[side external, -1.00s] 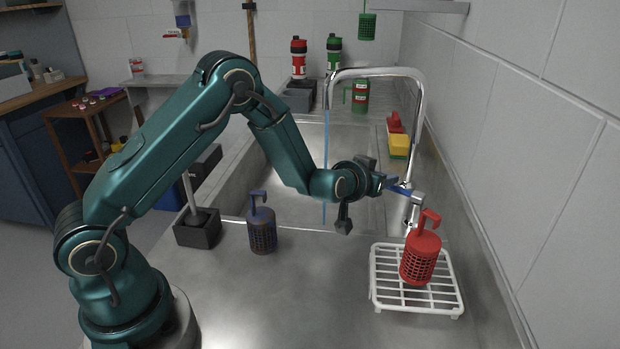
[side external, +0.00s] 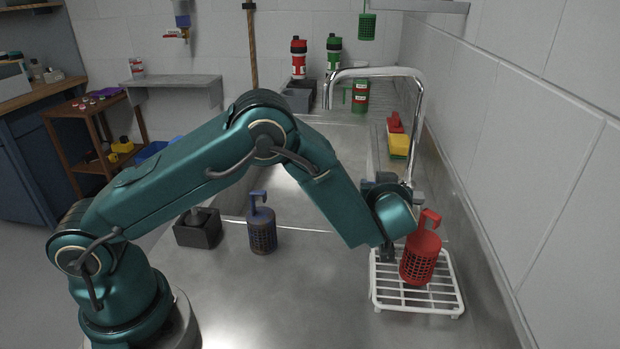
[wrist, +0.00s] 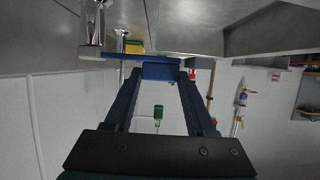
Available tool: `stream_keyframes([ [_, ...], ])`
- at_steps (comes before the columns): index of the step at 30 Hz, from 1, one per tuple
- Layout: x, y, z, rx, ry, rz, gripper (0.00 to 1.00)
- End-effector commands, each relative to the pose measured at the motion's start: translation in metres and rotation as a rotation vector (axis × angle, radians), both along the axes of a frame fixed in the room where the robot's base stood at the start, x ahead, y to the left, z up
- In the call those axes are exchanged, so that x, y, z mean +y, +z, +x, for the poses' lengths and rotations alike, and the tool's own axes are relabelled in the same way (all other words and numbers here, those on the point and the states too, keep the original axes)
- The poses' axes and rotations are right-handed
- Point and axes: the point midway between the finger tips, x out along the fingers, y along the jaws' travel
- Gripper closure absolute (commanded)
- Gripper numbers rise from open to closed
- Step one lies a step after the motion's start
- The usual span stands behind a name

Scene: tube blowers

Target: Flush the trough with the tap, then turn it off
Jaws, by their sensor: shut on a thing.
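The chrome tap (side external: 375,72) arches over the trough (side external: 360,135) at the back. No water stream shows below its spout in the side view. In the wrist view, the blue lever (wrist: 112,54) joins the chrome tap body (wrist: 95,25). My gripper (wrist: 161,72) is shut on the blue end of this lever. In the side view my wrist and forearm hide the lever, the fingertips and part of the trough.
A white wire rack (side external: 415,299) holding a red slotted holder (side external: 421,257) stands close to my wrist. A dark blue slotted holder (side external: 262,230) and a dark block (side external: 198,228) stand left. A yellow sponge (side external: 398,145) lies by the right wall.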

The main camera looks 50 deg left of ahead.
Motion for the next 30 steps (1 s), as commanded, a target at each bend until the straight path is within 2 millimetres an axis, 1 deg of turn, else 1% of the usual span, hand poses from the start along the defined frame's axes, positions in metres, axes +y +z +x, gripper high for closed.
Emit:
stream_keyframes([
  [13,0.0,0.002,0.0,-0.008,0.013,-0.001,1.0],
  [14,0.0,0.002,0.0,-0.008,0.013,-0.001,0.4],
  [15,0.0,0.002,0.0,-0.008,0.013,-0.001,0.25],
  [16,0.0,0.002,0.0,-0.007,0.013,-0.002,0.14],
  [25,-0.001,0.001,-0.001,-0.004,0.011,-0.001,0.14],
  [30,-0.012,0.007,-0.009,-0.005,0.007,-0.002,0.14],
])
